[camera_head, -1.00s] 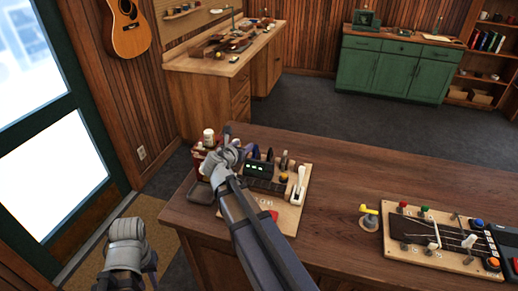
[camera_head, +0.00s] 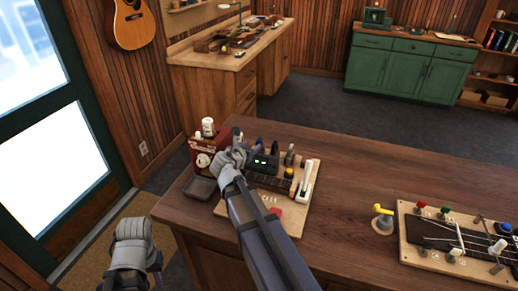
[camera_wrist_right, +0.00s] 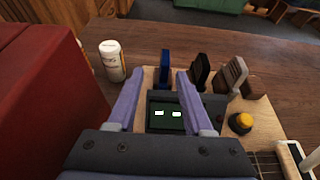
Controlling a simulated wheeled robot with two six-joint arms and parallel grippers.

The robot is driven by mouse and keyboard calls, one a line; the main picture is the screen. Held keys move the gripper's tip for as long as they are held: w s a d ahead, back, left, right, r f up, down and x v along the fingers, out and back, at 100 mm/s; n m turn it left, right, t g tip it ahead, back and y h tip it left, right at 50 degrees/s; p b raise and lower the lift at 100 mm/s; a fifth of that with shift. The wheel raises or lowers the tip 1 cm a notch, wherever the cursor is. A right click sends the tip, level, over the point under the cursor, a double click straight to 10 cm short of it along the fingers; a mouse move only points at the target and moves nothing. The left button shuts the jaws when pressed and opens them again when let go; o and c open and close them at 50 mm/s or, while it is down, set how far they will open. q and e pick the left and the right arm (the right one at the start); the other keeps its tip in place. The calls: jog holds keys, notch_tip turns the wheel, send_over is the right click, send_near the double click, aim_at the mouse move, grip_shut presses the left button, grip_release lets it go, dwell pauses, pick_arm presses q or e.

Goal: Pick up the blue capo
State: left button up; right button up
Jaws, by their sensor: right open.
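The blue capo (camera_wrist_right: 165,68) stands upright in the right wrist view, just behind a black tuner box with a green-lit display (camera_wrist_right: 172,115). It appears between the tips of my right gripper (camera_wrist_right: 158,80), whose two purple fingers are spread and empty. In the head view my right gripper (camera_head: 243,148) hangs over the left end of the wooden counter, beside the tuner box (camera_head: 265,163). My left gripper (camera_head: 132,270) is low at the left, off the counter; its fingertips are not clear.
A black capo (camera_wrist_right: 200,70) and a grey capo (camera_wrist_right: 234,74) stand right of the blue one. A white bottle (camera_wrist_right: 112,60) and a red box (camera_wrist_right: 45,95) are at the left. The counter's middle (camera_head: 350,185) is clear.

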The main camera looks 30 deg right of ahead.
aim_at(257, 143)
jog(key=shift+s+d+b+x, duration=0.15)
jog(key=shift+b+x, duration=0.4)
jog(key=shift+x, duration=1.3)
jog(key=shift+s+d+b+x, duration=0.1)
jog(key=shift+b+x, duration=0.45)
jog(key=shift+x, duration=1.3)
jog(key=shift+r, duration=0.15)
jog(key=shift+c, duration=0.2)
grip_shut()
